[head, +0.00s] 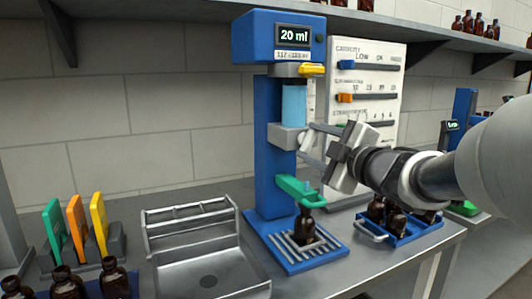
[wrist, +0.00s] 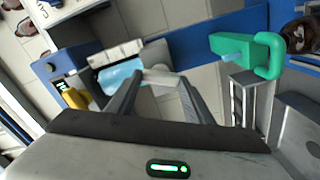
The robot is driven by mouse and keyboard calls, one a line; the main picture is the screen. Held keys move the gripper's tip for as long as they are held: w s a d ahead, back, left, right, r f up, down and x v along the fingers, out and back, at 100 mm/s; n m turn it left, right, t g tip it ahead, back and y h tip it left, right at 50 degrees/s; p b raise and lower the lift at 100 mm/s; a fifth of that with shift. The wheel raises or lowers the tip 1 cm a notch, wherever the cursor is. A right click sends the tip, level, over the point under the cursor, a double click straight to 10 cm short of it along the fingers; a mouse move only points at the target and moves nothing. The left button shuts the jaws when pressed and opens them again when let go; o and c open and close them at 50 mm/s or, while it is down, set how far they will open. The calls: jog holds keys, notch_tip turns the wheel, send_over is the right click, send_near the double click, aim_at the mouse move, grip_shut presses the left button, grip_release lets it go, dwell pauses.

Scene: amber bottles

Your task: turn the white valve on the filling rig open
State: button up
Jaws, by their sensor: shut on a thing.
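The blue filling rig (head: 268,190) stands in the middle of the bench. Its display (head: 294,36) reads 20 ml. A light blue cylinder (head: 294,104) sits above a grey block that carries the white valve (head: 304,142). My gripper (head: 313,141) reaches in from the right and is shut on the white valve. In the wrist view the white valve (wrist: 160,78) lies between the two fingers of my gripper (wrist: 160,82). A green spout (head: 297,188) is below, and an amber bottle (head: 305,226) stands upright under it on the grate. The valve is partly hidden by the fingers.
A yellow lever (head: 312,70) sits above the cylinder. A white board with sliders (head: 372,85) stands behind my gripper. A blue tray (head: 402,236) with amber bottles is at right. A metal sink (head: 205,255) is left of the rig. Coloured cards (head: 76,228) stand farther left.

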jog(key=n+b, duration=0.1)
jog(key=n, duration=0.3)
jog(key=shift+n, duration=0.4)
dwell(0.4)
jog(key=o, duration=1)
jog(key=shift+o, duration=0.2)
jog(key=shift+s+f, duration=0.1)
